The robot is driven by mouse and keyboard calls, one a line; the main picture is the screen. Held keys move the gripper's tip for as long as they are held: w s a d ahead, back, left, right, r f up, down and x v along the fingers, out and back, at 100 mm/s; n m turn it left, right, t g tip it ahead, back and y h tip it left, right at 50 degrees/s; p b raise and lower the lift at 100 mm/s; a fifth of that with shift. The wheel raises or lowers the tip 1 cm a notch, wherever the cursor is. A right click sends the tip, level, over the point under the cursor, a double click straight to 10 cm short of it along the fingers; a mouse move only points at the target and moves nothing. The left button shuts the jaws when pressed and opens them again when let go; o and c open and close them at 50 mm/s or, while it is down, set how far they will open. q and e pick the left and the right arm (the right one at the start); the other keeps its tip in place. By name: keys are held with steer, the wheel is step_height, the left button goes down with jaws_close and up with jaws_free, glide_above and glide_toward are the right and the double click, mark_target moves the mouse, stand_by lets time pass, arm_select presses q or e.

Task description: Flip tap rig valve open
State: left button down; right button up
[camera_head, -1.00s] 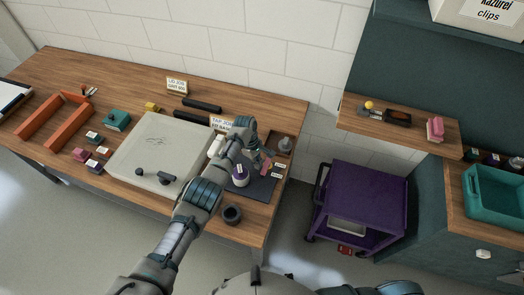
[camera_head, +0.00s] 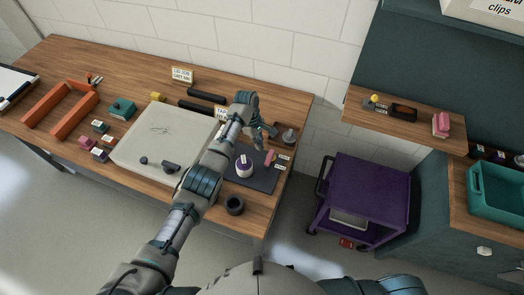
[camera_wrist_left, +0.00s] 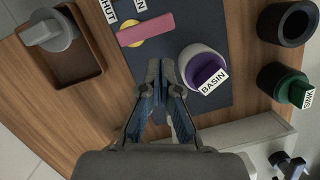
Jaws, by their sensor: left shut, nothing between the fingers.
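The tap rig valve shows in the head view as a small pink lever (camera_head: 270,157) on a dark mat (camera_head: 262,183). In the left wrist view the pink lever (camera_wrist_left: 147,30) lies slightly slanted across a yellow disc (camera_wrist_left: 131,42). Two white labels sit beyond it: one ends in "HUT" (camera_wrist_left: 107,9), the other in "EN" (camera_wrist_left: 137,5); both are cut by the frame edge. My left gripper (camera_head: 264,134) is shut and empty, above the rig, and its fingertips (camera_wrist_left: 164,66) show short of the lever, apart from it in the picture. My right gripper is out of view.
Near the lever stands a white cup with a purple top labelled BASIN (camera_wrist_left: 204,66). A dark ring (camera_head: 235,205) and a green SINK piece (camera_wrist_left: 292,88) are close by. A wooden tray with a grey knob (camera_wrist_left: 50,30) flanks the mat. A pale flat case (camera_head: 150,140) lies left of my arm.

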arm_select(q)
steer(key=v, duration=0.5)
steer(key=shift+a, duration=0.1)
stand_by(0.4)
